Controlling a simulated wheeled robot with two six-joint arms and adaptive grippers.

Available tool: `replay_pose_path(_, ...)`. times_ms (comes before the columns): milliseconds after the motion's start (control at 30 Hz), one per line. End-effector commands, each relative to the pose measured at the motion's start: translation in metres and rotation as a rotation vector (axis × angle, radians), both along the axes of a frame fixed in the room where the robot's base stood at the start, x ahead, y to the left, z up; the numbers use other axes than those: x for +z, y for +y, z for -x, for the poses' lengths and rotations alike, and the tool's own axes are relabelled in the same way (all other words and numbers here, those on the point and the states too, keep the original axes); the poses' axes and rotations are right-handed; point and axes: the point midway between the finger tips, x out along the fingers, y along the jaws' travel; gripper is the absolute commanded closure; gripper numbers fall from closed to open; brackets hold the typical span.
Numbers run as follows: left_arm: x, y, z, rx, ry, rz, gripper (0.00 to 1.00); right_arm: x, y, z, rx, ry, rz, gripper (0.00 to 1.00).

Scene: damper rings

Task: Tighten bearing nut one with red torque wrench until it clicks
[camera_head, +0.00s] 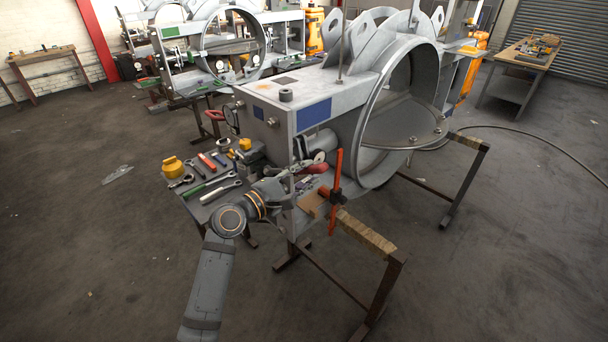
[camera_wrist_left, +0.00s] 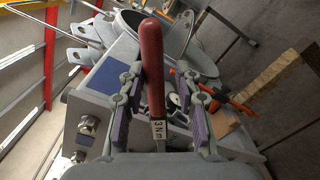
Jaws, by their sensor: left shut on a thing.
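My left gripper (camera_head: 308,172) is beside the near lower end of the grey damper housing (camera_head: 275,95). It is shut on the red torque wrench (camera_head: 318,168). In the left wrist view, the wrench's red handle (camera_wrist_left: 151,50) stands between the purple-padded fingers of my gripper (camera_wrist_left: 158,92); a label reading "3 N" shows near the palm. The wrench's working end is hidden. Bolt-like fittings (camera_wrist_left: 88,124) show on the housing's end face in the left wrist view. I cannot tell which is bearing nut one, nor whether the wrench touches a nut. My right gripper is out of view.
A tool tray (camera_head: 208,192) with several wrenches and a yellow pot (camera_head: 172,167) stands left of the housing. An orange clamp (camera_head: 336,190) stands upright close to my gripper on the trestle (camera_head: 370,238). The open floor in front is clear.

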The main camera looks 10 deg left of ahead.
Motion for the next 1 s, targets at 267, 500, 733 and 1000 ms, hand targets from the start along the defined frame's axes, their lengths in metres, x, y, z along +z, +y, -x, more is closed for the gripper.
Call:
replay_pose_path(267,-0.005,-0.001,0.001,-0.002,-0.003,-0.016,0.72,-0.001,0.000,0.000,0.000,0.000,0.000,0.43)
replay_pose_path(500,0.010,0.005,-0.003,-0.001,0.029,0.027,0.72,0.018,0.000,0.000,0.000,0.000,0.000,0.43)
replay_pose_path(733,0.023,0.011,-0.008,0.000,0.062,0.074,0.72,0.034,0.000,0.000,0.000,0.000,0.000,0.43)
replay_pose_path(1000,0.033,0.018,-0.012,0.001,0.094,0.122,0.72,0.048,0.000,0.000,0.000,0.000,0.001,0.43)
